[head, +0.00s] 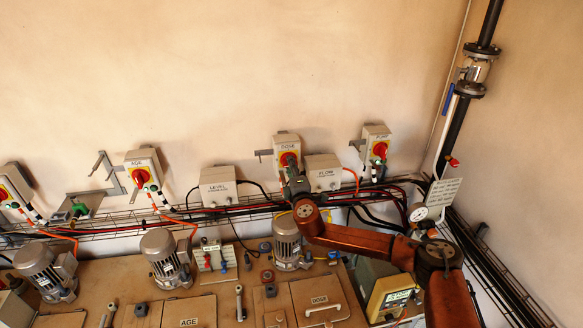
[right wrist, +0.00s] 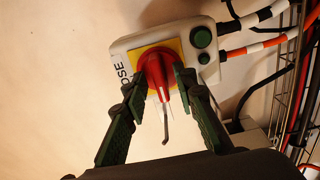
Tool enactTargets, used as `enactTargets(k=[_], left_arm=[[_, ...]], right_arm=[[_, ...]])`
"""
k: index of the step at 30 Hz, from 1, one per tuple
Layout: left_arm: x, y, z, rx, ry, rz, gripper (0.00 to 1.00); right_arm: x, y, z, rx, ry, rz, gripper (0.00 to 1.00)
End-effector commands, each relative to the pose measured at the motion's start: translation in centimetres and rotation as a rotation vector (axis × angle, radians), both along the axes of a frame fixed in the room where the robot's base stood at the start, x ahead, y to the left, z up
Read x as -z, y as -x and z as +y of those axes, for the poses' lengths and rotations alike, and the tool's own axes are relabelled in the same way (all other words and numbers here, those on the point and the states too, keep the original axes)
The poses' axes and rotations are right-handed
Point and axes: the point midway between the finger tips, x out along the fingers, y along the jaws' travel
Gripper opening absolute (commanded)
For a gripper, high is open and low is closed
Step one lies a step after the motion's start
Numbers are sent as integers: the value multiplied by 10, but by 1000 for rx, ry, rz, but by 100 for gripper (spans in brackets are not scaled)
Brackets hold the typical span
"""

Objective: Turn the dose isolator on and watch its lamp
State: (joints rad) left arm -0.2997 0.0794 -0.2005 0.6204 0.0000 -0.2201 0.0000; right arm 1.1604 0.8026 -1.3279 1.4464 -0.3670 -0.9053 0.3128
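The dose isolator (head: 287,144) is a pale wall box labelled DOSE, with a red rotary handle on a yellow plate. In the right wrist view its red handle (right wrist: 156,70) is seen close up, and the box (right wrist: 124,47) appears turned sideways. A dark green round lamp (right wrist: 202,38) sits on the box and looks unlit; a smaller green round part (right wrist: 204,58) is beside it. My right gripper (right wrist: 161,78) is open, with one green-padded finger on each side of the red handle; firm contact cannot be told. It hides the isolator's lower part in the head view (head: 294,180). My left gripper is out of view.
Similar isolators stand left, labelled AGE (head: 143,168), and right, labelled PUMP (head: 376,150). The FLOW box (head: 323,172) is close beside the dose isolator. A cable tray (head: 120,222) runs beneath. Motors (head: 287,240) and a yellow meter (head: 390,296) stand on the bench below.

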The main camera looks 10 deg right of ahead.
Motion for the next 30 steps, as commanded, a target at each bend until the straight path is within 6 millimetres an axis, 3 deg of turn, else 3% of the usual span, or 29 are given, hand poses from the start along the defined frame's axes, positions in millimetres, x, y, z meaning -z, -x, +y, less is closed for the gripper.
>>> enactTargets(k=[10,22,30], left_arm=[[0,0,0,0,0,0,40],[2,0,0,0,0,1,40],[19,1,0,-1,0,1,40]], right_arm=[[0,0,-1,1,0,0,1],[2,0,-1,1,-7,2,0],[6,1,0,1,-93,3,0]])
